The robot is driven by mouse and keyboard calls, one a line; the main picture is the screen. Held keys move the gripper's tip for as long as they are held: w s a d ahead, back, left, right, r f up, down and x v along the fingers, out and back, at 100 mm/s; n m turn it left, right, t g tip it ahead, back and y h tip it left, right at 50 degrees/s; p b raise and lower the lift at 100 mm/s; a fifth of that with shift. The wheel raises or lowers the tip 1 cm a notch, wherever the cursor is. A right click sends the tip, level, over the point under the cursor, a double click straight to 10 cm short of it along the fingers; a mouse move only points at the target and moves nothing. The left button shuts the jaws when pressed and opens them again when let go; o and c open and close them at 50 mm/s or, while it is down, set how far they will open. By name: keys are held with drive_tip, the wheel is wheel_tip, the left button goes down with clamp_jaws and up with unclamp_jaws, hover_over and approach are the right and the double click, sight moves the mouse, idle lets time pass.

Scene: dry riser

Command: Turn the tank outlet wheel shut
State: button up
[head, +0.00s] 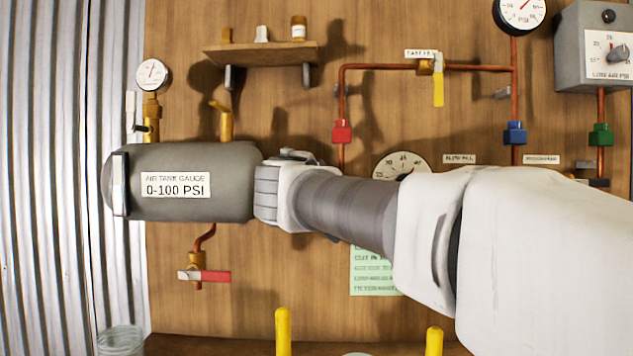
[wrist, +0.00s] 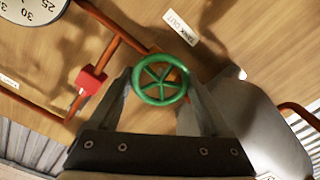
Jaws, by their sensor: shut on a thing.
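The tank outlet wheel (wrist: 166,69) is a green spoked handwheel in the wrist view, near a small label that seems to read "TANK OUT" (wrist: 181,27). My gripper (wrist: 160,88) has one finger on each side of the wheel and is shut on its rim. In the head view my arm reaches in from the right, and the wheel and my fingertips are hidden behind it. The grey air tank (head: 230,210) lies to the left of my wrist, labelled "AIR TANK GAUGE 0-100 PSI".
Copper pipes and a red block (wrist: 91,81) lie close to the wheel. A red-handled valve (head: 205,275) hangs under the tank. A yellow-handled valve (head: 437,80) and a small shelf (head: 262,54) are higher on the wooden wall. Yellow posts (head: 283,330) stand low in front.

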drive_tip(key=o, duration=1.2)
drive_tip(key=shift+s, duration=0.15)
